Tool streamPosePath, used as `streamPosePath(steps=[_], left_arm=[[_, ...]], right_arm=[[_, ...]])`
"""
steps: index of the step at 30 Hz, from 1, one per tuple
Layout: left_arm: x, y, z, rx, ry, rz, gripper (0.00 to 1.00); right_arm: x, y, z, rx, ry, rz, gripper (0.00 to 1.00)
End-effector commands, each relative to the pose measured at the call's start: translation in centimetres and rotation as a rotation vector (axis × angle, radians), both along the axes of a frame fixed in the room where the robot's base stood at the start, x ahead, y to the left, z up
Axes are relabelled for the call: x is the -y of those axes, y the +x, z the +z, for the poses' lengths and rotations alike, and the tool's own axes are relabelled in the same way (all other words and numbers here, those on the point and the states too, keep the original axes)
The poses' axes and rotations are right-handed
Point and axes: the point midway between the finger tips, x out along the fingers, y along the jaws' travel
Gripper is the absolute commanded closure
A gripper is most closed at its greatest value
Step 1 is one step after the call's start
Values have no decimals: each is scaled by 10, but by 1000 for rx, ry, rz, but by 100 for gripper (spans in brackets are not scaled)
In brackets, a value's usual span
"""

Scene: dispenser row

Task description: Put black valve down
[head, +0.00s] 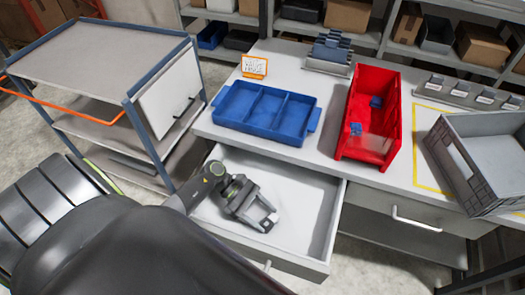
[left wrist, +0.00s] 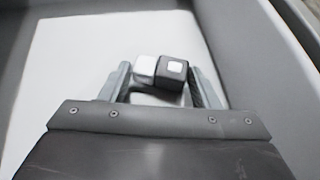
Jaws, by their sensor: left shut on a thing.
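My left gripper (head: 262,216) reaches down into the open white drawer (head: 318,235) below the table. In the left wrist view, the gripper (left wrist: 160,82) is shut on the black valve (left wrist: 173,72), a small dark block with a white square on its face and a pale part on its left side. The drawer's pale floor lies under and around it in that view. I cannot tell whether the valve touches the floor. In the head view the gripper mostly hides the valve. My right gripper is not in view.
On the table above stand a blue divided tray (head: 262,112), a red bin (head: 371,110) with small blue parts, and a grey crate (head: 480,160). A cart (head: 112,60) is at the left. The drawer's right side is bare.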

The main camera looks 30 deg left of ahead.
Motion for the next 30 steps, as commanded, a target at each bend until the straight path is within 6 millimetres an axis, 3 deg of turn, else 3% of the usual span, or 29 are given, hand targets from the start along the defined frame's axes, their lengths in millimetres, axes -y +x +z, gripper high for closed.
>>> streamPosePath(steps=[11,12,17,28,30], left_arm=[[0,0,-4,1,0,0,67],[0,0,-3,1,0,0,41],[0,0,-3,1,0,0,21],[0,0,1,1,0,0,21],[-8,0,0,2,4,0,21]], right_arm=[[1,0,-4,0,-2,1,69],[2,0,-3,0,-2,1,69],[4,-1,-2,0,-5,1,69],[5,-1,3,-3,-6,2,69],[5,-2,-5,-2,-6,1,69]])
